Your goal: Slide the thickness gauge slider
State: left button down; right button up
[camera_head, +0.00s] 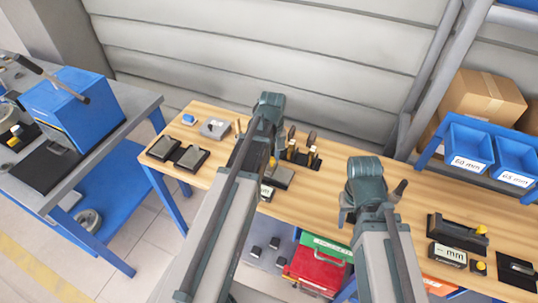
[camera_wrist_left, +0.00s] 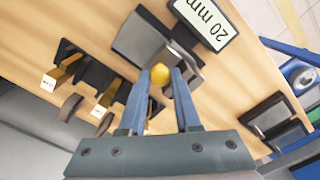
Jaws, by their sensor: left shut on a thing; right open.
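My left gripper (camera_wrist_left: 164,76) is shut on a small yellow knob (camera_wrist_left: 159,73), seen between its fingertips in the left wrist view. The knob sits beside a grey block (camera_wrist_left: 143,38) in a dark holder, with a white "20 mm" label (camera_wrist_left: 205,22) next to it. I take this to be the thickness gauge and its slider. In the head view the grey block (camera_head: 281,177) shows beside my left arm, which hides part of the gauge. My right gripper (camera_head: 347,213) is open over the table; its jaws are mostly hidden by its wrist.
A wooden table (camera_head: 325,212) bears a rack of dark-handled tools (camera_head: 300,150), two dark pads (camera_head: 190,158) and, at right, a dark device with a yellow knob (camera_head: 481,229) and an "mm" label (camera_head: 448,256). Blue bins (camera_head: 470,150) stand at the back right.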

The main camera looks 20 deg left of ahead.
pick_arm(q)
jog(key=shift+s+d, duration=0.1)
jog(key=shift+d, duration=1)
jog(key=c, duration=0.6)
grip_release()
jog(key=shift+a, duration=0.1)
notch_tip(320, 180, up, 14)
jog(key=p, duration=1.3)
jog(key=shift+f+p, duration=0.1)
jog(key=shift+p, duration=0.3)
jog(key=shift+f, duration=0.1)
jog(key=s+d+f+m+b, duration=0.4)
jog(key=d, duration=0.1)
jog(key=s+d+f+m+b, duration=0.4)
jog(key=s+d, duration=0.1)
jog(key=s+d+f+m+y+b, duration=0.1)
jog(key=s+d+f+m+b, duration=0.3)
jog(key=s+d, duration=0.1)
jog(key=shift+s+d+f, duration=0.1)
jog(key=shift+s+d, duration=0.1)
